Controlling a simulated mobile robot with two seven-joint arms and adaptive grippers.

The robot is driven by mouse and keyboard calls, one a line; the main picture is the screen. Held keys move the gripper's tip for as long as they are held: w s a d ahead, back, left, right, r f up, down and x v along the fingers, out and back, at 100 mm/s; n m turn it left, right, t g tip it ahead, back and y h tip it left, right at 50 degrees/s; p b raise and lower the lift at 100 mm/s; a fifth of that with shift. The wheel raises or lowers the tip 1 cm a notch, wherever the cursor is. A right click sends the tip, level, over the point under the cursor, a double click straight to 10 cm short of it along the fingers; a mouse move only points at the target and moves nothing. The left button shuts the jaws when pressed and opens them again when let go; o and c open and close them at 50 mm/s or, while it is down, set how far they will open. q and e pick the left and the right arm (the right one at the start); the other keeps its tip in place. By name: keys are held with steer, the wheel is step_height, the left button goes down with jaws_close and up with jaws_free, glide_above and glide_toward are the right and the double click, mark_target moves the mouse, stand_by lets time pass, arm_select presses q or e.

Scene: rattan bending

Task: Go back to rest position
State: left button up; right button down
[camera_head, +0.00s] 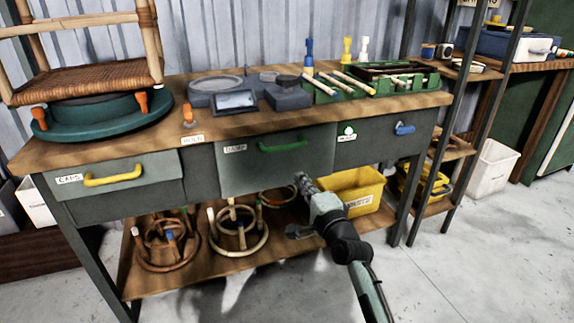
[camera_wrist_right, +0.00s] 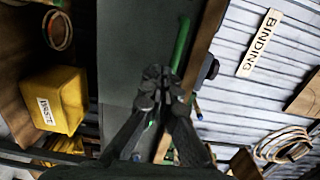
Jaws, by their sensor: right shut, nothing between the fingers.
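My right gripper (camera_head: 303,178) is shut and empty. It is in front of the lower part of the middle drawer (camera_head: 250,174), below and to the right of its green handle (camera_head: 283,146). In the right wrist view its fingertips (camera_wrist_right: 157,72) are together, and the green handle (camera_wrist_right: 181,45) shows just past them. I cannot tell how far they are from the drawer front, but no grip on the handle shows. My right arm comes in from the lower right. My left gripper is not in view.
The workbench (camera_head: 228,125) also has a drawer with a yellow handle (camera_head: 112,176) and one with a blue handle (camera_head: 404,129). A yellow bin (camera_head: 352,184) and rattan rings (camera_head: 238,228) are on the lower shelf. A rattan stool (camera_head: 85,77) stands on a green turntable. The floor in front is clear.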

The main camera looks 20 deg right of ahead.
steer(key=s+a+f+n+g+y+p, duration=0.1)
steer(key=s+a+f+n+g+p, duration=0.1)
steer(key=s+f+n+g, duration=0.95)
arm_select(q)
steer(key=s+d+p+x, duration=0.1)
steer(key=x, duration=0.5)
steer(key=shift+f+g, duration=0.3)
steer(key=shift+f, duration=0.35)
arm_select(e)
steer(key=s+d+f+n+g+h, duration=0.1)
steer(key=s+d+f+n, duration=0.1)
steer(key=s+f+n, duration=0.2)
steer(key=s+d+f+n+g+h, duration=0.2)
steer(key=s+f, duration=0.8)
steer(key=s, duration=0.9)
steer(key=shift+d+f+n, duration=0.35)
steer(key=shift+d+n, duration=0.15)
steer(key=shift+n, duration=0.35)
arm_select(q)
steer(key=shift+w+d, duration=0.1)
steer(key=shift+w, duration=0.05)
